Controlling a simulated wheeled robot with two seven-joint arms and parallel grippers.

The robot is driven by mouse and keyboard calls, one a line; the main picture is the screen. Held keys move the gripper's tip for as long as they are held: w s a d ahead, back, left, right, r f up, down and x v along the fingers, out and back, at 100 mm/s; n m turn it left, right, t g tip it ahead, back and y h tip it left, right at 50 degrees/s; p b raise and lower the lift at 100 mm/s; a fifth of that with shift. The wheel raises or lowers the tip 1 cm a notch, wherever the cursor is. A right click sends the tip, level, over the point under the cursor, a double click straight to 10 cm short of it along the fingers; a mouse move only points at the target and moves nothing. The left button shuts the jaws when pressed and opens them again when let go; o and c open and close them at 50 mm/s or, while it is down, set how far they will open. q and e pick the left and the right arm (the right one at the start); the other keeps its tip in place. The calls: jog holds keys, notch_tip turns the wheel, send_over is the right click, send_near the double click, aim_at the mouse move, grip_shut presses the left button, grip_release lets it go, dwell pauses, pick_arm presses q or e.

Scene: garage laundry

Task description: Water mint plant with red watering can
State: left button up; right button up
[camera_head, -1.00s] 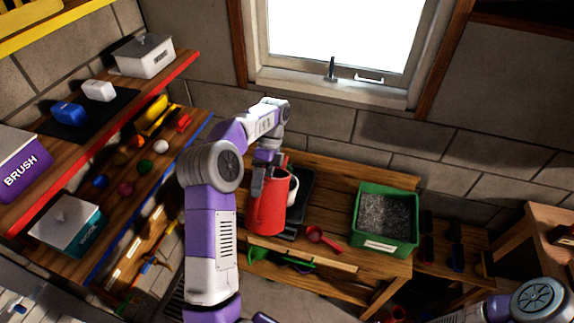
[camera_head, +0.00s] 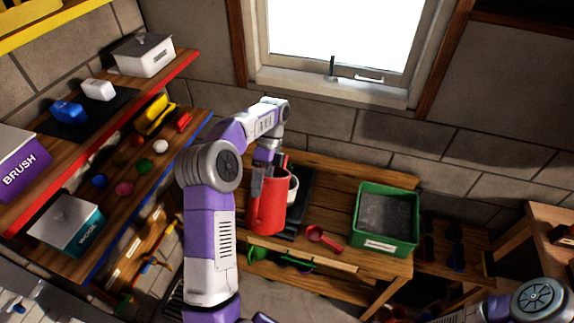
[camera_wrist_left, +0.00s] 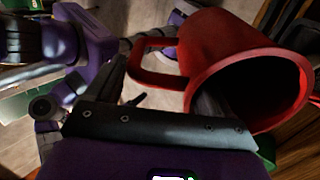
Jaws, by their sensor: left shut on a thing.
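The red watering can (camera_head: 269,207) is held above the wooden bench. My left gripper (camera_head: 263,174) is shut on it near the rim. In the left wrist view the can (camera_wrist_left: 225,50) shows its dark open mouth and a red loop handle; one finger of my left gripper (camera_wrist_left: 160,95) is at the mouth and the other is outside, beside the handle. No mint plant can be made out. A white rounded thing (camera_head: 293,188) shows behind the can, mostly hidden; I cannot tell what it is. My right gripper is out of view.
A black tray (camera_head: 303,205) lies behind the can on the bench (camera_head: 335,180). A red scoop (camera_head: 322,237) and a green bin (camera_head: 386,241) stand to the right. Shelves at left hold boxes and balls. A window (camera_head: 340,75) is behind.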

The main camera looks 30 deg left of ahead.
pick_arm(q)
jog(key=shift+s+d+f+t+y+b, duration=0.15)
jog(key=shift+s+f+t+b, duration=0.4)
jog(key=shift+f+b, duration=1.1)
jog(key=shift+s+d+f+t+y+b, duration=0.15)
jog(key=shift+s+f+t+b, duration=0.35)
jog(key=shift+b, duration=2.1)
jog(key=shift+s+f+t+y+b, duration=0.3)
jog(key=shift+f+t+b, duration=0.65)
jog(key=shift+b, duration=1.2)
jog(key=shift+f, duration=0.15)
jog(key=shift+r+t+b, duration=0.7)
jog(key=shift+r+t, duration=0.4)
jog(key=shift+r, duration=0.95)
